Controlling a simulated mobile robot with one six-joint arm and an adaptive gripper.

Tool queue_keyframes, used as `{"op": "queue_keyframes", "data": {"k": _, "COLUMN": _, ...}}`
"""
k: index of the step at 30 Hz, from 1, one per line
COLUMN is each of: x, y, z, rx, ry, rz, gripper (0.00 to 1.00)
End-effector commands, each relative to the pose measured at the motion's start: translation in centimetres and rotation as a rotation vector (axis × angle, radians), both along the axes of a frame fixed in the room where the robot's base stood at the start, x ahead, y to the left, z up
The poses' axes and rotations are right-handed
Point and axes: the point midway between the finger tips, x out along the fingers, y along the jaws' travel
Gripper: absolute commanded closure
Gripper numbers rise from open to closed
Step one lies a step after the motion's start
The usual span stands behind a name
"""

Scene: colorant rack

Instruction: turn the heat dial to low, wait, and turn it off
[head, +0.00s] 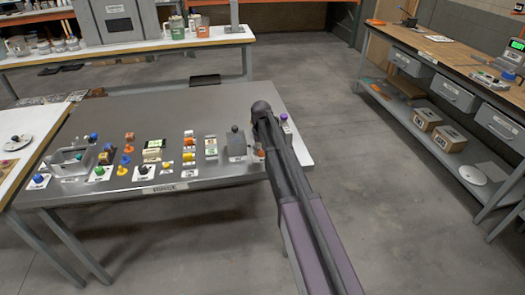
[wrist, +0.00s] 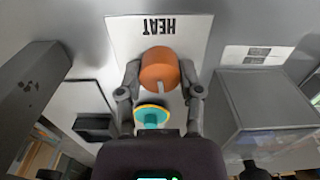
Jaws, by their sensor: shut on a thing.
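The orange heat dial (head: 262,143) stands near the right end of the grey table, partly hidden by my arm in the head view. In the wrist view the dial (wrist: 158,68) sits on a white plate (wrist: 190,32) with the word HEAT, seen upside down. A pale mark on the dial faces the bottom of that picture. My gripper (wrist: 160,74) has one finger on each side of the dial and is shut on it. Any setting marks are hidden or too small to read.
A grey box (wrist: 265,98) stands close on the right in the wrist view. A teal disc with a yellow rim (wrist: 152,116) shows between the fingers, below the dial. Several other coloured knobs and switches line the table (head: 110,120) to the left.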

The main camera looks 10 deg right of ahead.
Motion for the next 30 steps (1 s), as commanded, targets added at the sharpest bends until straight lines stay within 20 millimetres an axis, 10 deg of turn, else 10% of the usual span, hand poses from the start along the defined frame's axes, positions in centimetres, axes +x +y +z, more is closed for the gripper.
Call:
{"op": "queue_keyframes", "data": {"k": 20, "x": 0.15, "y": -0.02, "z": 0.0, "rx": 0.001, "ry": -0.004, "rz": -0.097, "gripper": 1.0}}
{"op": "queue_keyframes", "data": {"k": 21, "x": 0.15, "y": -0.03, "z": 0.0, "rx": 0.001, "ry": -0.004, "rz": -0.097, "gripper": 0.5}}
{"op": "queue_keyframes", "data": {"k": 24, "x": 0.14, "y": -0.03, "z": 0.0, "rx": 0.001, "ry": -0.004, "rz": -0.097, "gripper": 0.2}}
{"op": "queue_keyframes", "data": {"k": 30, "x": 0.08, "y": -0.04, "z": 0.0, "rx": 0.0, "ry": -0.002, "rz": -0.096, "gripper": 0.18}}
